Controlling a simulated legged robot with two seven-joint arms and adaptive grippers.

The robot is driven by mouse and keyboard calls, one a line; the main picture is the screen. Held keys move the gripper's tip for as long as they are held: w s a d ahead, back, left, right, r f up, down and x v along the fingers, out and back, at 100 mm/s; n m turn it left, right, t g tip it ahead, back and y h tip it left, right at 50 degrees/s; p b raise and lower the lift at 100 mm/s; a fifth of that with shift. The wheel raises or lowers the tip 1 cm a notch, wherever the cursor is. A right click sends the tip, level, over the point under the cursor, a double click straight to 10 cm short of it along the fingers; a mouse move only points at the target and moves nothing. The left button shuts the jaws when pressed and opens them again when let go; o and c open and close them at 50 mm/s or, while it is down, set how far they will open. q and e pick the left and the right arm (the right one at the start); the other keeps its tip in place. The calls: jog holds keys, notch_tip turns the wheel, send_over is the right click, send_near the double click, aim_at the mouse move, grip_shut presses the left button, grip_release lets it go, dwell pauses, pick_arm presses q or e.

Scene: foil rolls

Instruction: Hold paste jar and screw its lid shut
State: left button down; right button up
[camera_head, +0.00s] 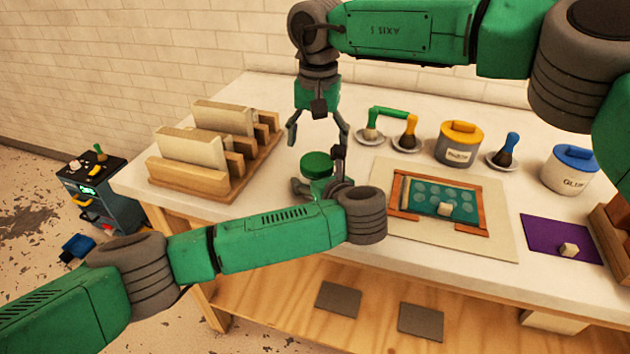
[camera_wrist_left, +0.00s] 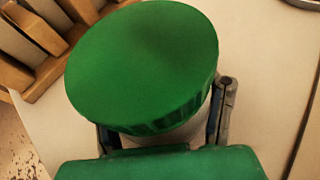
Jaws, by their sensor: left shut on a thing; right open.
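The paste jar has a green lid (camera_head: 316,162) resting on top of it, and most of its body is hidden by my left gripper and arm. My left gripper (camera_head: 318,190) is shut around the jar on the white table. In the left wrist view the green lid (camera_wrist_left: 142,62) fills the middle, with a strip of the pale jar (camera_wrist_left: 165,138) below it between the fingers. I cannot tell how tightly the lid sits. My right gripper (camera_head: 319,136) points down, open and empty, above the lid with its fingers spread.
A framed green screen (camera_head: 441,199) on a pale board lies to the right. Behind it stand brushes in dishes, a yellow-lidded jar (camera_head: 459,148) and a blue-lidded glue jar (camera_head: 569,172). A purple mat (camera_head: 545,236) lies far right.

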aim_at(317, 161)
notch_tip(317, 161, up, 4)
jog(key=n, duration=0.3)
jog(key=shift+f, duration=0.25)
notch_tip(317, 161, down, 8)
jog(key=shift+f, duration=0.1)
dwell(0.4)
jog(key=c, duration=1.2)
jog(key=shift+m, duration=1.5)
jog(key=shift+c, duration=0.3)
